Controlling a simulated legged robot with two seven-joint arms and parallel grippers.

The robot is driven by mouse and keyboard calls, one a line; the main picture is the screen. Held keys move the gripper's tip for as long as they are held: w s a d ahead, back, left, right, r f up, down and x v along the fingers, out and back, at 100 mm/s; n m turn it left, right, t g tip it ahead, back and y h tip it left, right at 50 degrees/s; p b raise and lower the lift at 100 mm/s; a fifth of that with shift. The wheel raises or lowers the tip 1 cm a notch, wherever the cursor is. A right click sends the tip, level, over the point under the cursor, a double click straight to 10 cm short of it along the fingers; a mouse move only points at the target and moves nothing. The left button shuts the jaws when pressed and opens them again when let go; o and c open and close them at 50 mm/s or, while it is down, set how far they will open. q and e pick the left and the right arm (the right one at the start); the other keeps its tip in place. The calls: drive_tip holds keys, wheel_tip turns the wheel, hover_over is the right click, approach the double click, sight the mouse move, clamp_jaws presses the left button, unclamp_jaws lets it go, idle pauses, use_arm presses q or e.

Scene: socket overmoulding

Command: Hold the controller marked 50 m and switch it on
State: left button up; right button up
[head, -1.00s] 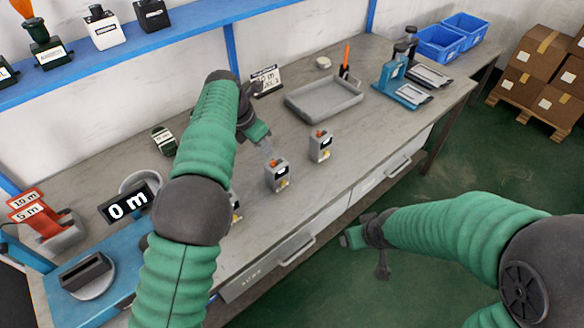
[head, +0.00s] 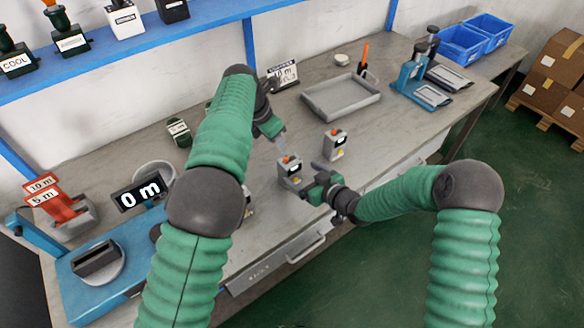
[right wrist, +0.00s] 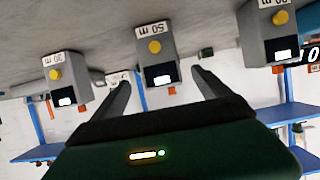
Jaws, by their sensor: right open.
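The controller marked 50 m is a grey box with a yellow button and a small screen; it is the middle one in the right wrist view (right wrist: 155,50), which looks upside down. In the head view this controller (head: 290,171) stands on the bench with an orange top. My right gripper (head: 303,177) is open in front of it; in the right wrist view its two fingers (right wrist: 163,90) point toward the box, one to each side, and grip nothing. My left gripper (head: 281,141) hangs just above and behind the controller's orange top; its fingers are too small to judge.
Another controller (head: 335,145) stands to the right, and a third (head: 249,204) is mostly hidden behind my left arm. A grey tray (head: 341,97) lies behind. A display reading 0 m (head: 139,192) and a red-labelled stand (head: 50,196) are at left.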

sight(295, 170)
drive_tip(key=x, duration=0.7)
drive_tip(key=shift+w+a, duration=0.2)
